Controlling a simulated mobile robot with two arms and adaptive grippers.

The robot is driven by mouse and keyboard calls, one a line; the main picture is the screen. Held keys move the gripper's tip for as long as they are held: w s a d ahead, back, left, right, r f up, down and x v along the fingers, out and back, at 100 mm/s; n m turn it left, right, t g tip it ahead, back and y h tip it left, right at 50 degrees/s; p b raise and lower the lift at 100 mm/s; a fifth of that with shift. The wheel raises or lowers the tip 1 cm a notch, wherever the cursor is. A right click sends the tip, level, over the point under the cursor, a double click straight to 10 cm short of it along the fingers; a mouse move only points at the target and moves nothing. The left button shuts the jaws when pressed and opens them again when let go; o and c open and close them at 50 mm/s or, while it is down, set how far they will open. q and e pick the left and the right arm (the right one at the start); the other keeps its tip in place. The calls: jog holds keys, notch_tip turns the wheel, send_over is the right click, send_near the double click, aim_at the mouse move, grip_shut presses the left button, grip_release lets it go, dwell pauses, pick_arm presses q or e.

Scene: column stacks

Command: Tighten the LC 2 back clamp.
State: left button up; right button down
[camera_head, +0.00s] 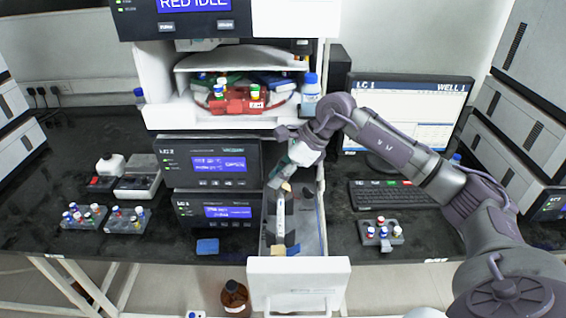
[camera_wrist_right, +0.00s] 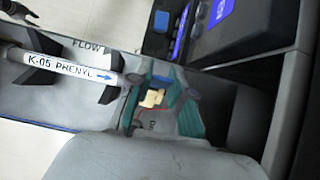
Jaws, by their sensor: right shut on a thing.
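The pulled-out drawer (camera_head: 307,230) holds a white column (camera_head: 280,215) lying lengthwise. In the right wrist view its label reads "K-05 PHENYL" (camera_wrist_right: 70,68), with an arrow pointing toward my gripper. Dark clamp pieces (camera_wrist_right: 113,78) stand around the column near its back end. A tan fitting (camera_wrist_right: 152,97) sits just behind them; it also shows small in the head view (camera_head: 286,187). My right gripper (camera_head: 279,183) reaches down into the back of the drawer, its teal-padded fingers closed on the tan fitting. The fingers partly hide the clamp there. My left gripper is not visible.
Two dark instrument units (camera_head: 215,160) stand left of the drawer. Above is an open bay with a red vial rack (camera_head: 238,101). A keyboard (camera_head: 398,194) and a vial block (camera_head: 380,232) lie right. A blue block (camera_head: 207,246) lies left; a brown bottle (camera_head: 235,298) stands below.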

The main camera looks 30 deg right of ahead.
jog(key=shift+w+a+r+g+h+p, duration=0.3)
jog(key=shift+g+h+p, duration=0.2)
jog(key=shift+h+p, duration=0.25)
jog(key=shift+w+a+f+g+h+p, duration=0.1)
jog(key=shift+a+f+g+h+p, duration=0.2)
jog(key=shift+g+h, duration=0.35)
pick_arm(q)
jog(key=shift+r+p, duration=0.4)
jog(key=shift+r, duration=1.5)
pick_arm(e)
jog(key=shift+w+a+f+g+h, duration=0.1)
jog(key=shift+a+f+g+h, duration=0.2)
jog(key=shift+h, duration=0.45)
jog(key=shift+w+a+f+g+h, duration=0.1)
jog(key=shift+f+g+h, duration=0.2)
jog(key=shift+h, duration=0.45)
jog(key=c, duration=1)
grip_release()
jog(key=shift+c, duration=0.2)
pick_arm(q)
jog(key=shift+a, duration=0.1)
pick_arm(e)
jog(key=shift+r, duration=0.15)
notch_tip(320, 180, up, 12)
jog(key=shift+a+f, duration=0.15)
jog(key=shift+f, duration=0.05)
